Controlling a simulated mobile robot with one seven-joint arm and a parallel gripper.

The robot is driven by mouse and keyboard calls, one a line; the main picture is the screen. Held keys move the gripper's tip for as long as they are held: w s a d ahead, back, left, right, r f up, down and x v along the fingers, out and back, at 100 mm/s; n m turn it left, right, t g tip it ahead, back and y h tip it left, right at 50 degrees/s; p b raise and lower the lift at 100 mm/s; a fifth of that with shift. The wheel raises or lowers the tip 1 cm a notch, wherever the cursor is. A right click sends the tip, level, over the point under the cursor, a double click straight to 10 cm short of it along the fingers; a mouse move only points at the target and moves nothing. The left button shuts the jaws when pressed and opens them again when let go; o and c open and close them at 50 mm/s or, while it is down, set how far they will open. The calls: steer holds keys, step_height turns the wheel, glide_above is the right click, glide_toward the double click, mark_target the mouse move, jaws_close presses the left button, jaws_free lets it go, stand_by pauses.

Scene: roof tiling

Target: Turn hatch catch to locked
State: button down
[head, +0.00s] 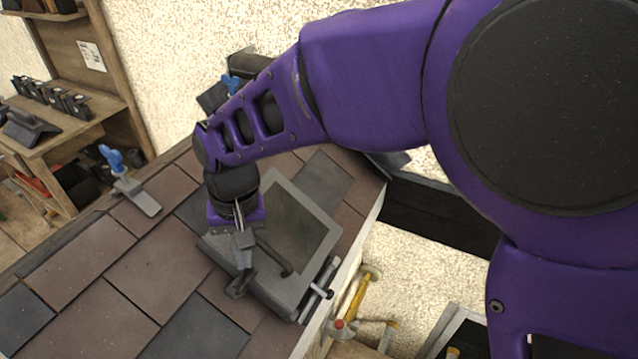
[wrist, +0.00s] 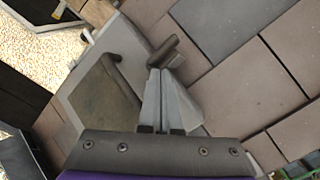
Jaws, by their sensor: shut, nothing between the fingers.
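The roof hatch (head: 215,247) is a grey-framed panel with a dull pane, set among the tiles; its frame also shows in the wrist view (wrist: 75,75). A dark bar handle (head: 272,255) lies across it, also in the wrist view (wrist: 124,78). A short dark lever, seemingly the hatch catch (head: 240,284), sits at the hatch's edge; it also shows in the wrist view (wrist: 164,51). My gripper (head: 243,264) points down at the catch, shut and empty. Its fingertips (wrist: 163,72) are right beside the catch; whether they touch it is unclear.
A metal rod fitting (head: 319,288) sits at the hatch's right edge, near the roof's edge. A blue-handled tool (head: 122,180) lies on the tiles at left. A wooden shelf (head: 92,108) with dark parts stands behind. Tiles at front left (head: 75,258) are clear.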

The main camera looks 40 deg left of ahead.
steer(key=shift+w+d+f, duration=0.15)
steer(key=shift+w, duration=0.25)
stand_by(0.6)
steer(key=shift+d+f, duration=0.1)
